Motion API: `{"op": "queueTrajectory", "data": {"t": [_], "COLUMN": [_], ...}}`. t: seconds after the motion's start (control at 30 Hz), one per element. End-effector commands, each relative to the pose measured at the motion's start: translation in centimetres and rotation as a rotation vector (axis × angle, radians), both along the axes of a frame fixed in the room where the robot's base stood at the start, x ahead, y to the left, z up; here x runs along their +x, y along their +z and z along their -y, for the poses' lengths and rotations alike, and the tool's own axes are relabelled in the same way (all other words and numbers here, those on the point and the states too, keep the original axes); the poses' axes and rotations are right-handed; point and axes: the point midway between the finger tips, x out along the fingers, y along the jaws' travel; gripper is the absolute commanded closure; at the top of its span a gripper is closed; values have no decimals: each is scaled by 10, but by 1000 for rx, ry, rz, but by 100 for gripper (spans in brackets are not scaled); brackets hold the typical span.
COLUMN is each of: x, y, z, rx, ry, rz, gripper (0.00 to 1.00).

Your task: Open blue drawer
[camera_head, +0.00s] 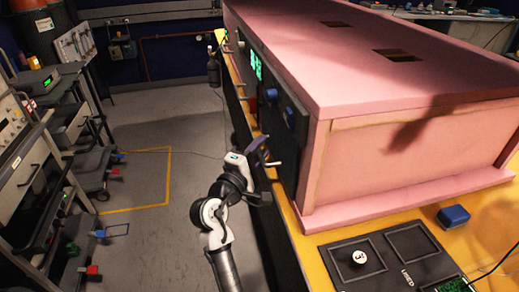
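No clearly open drawer shows. Small blue parts (289,117) sit on the dark front panel (275,85) of the pink foam enclosure (330,90); I cannot tell whether one is the blue drawer. Another blue handle-like part (101,233) is low on the left-hand cabinets. My gripper (262,153) is in the middle of the view, close to the near end of the dark panel. It is seen from behind and above, and its fingertips are small and partly hidden. I cannot tell whether it is open or touching anything.
A yellow bench (310,222) carries the enclosure. On it are a blue box (453,216), a dark tray (390,258) with a white round piece (358,257), and a green circuit board (455,286).

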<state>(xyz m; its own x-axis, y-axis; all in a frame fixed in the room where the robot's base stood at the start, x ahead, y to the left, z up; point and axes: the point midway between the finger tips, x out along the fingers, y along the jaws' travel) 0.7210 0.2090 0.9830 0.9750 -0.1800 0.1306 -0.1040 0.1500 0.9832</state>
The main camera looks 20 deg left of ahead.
Motion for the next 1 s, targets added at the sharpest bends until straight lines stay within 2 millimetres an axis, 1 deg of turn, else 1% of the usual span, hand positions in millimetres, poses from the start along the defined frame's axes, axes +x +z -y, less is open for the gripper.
{"op": "queueTrajectory", "data": {"t": [0.07, 0.3, 0.33, 0.6, 0.73, 0.87, 1.0], "x": [0, 0, -1, -1, -3, -11, -25], "y": [0, 0, 0, 0, 0, 0, 0], "z": [0, 0, 0, 0, -4, -16, -37], "rx": [0, 0, 0, 0, 0, 0, 0], "ry": [0, 0, 0, 0, 2, 3, 4], "rz": [0, 0, 0, 0, -1, 0, -1], "gripper": [67, 99, 100, 100, 100, 100, 100]}}
